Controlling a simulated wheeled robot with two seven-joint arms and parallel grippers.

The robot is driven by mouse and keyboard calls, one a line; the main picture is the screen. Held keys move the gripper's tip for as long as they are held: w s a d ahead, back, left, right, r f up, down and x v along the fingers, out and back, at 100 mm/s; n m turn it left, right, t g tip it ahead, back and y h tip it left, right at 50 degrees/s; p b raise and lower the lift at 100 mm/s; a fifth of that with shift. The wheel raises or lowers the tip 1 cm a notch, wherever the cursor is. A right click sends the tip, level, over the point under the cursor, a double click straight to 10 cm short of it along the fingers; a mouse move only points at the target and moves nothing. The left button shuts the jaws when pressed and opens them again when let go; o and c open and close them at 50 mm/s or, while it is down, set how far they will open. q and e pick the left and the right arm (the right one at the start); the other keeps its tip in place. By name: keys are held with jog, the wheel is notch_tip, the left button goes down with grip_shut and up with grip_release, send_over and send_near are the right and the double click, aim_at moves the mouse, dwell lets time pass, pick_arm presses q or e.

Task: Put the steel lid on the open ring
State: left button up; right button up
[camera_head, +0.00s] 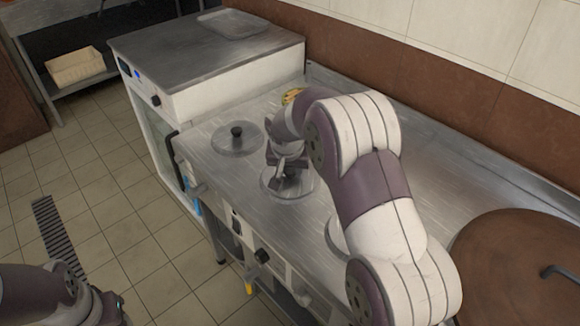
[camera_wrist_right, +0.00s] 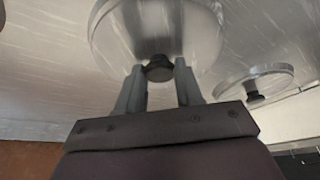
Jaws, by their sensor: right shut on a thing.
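My right gripper (camera_head: 287,163) is shut on the dark knob (camera_wrist_right: 158,69) of a round steel lid (camera_head: 274,184). In the right wrist view the lid (camera_wrist_right: 185,35) spreads beyond the fingers, which stand on either side of the knob. The lid is low over the steel counter; I cannot tell whether it touches. A second round lid with a black knob (camera_head: 237,132) lies on the counter to the left and shows in the wrist view (camera_wrist_right: 262,80). A round steel rim (camera_head: 333,238) is partly hidden behind my right arm; I cannot tell whether it is the open ring.
A large brown round lid (camera_head: 510,265) with a dark handle is at the right. A steel-topped unit (camera_head: 190,50) bearing a tray (camera_head: 233,23) stands at the back left. A small bowl of food (camera_head: 292,96) is partly behind my arm. Knobs line the counter's front.

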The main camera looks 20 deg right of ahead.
jog(key=shift+f, duration=0.1)
jog(key=o, duration=0.8)
jog(key=p+v, duration=0.6)
jog(key=v, duration=0.5)
